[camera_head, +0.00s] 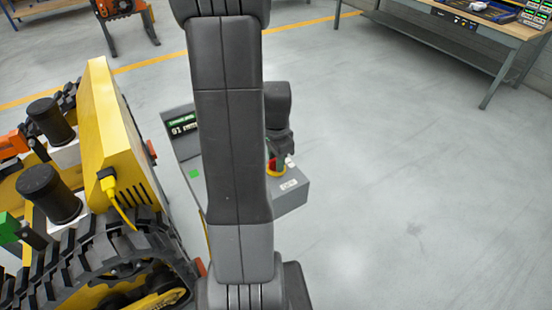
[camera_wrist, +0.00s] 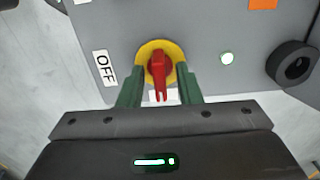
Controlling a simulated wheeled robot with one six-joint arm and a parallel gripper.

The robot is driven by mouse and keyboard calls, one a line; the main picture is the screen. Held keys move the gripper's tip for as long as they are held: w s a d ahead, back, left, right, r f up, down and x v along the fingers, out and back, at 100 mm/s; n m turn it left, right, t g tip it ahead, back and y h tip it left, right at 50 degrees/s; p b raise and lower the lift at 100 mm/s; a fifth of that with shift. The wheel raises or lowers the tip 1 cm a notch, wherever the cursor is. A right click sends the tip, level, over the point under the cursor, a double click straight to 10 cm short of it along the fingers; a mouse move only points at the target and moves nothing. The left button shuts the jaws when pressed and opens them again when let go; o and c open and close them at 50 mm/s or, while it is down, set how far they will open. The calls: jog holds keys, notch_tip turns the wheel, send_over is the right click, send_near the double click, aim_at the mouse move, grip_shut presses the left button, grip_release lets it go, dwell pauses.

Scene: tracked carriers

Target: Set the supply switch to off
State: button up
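The supply switch (camera_wrist: 158,66) is a red rotary handle on a round yellow plate, set in a grey panel (camera_wrist: 200,22). In the wrist view its handle points down toward my gripper. A white OFF label (camera_wrist: 104,68) is on the panel left of the switch. My gripper (camera_wrist: 160,74) is open, with one green finger on each side of the handle and a visible gap on both sides. In the head view the switch (camera_head: 271,164) shows partly below my wrist, on the grey box (camera_head: 290,194); my arm hides much of the box and my fingertips.
A lit round lamp (camera_wrist: 227,58) and a black ring-shaped part (camera_wrist: 293,64) are right of the switch. The box has a display (camera_head: 183,124). A yellow tracked carrier (camera_head: 105,130) stands close on the left. The floor (camera_head: 410,190) on the right is clear, with a workbench (camera_head: 460,28) behind.

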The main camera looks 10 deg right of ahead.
grip_shut()
jog(key=shift+n, duration=0.3)
jog(key=n+b, duration=0.1)
jog(key=n, duration=0.1)
jog(key=shift+n, duration=0.4)
jog(key=n+b, duration=0.1)
jog(key=n, duration=0.2)
jog(key=shift+n, duration=0.4)
jog(key=n, duration=0.5)
jog(key=shift+b, duration=0.4)
jog(key=n, duration=0.5)
jog(key=shift+n, duration=0.4)
jog(key=shift+b, duration=0.3)
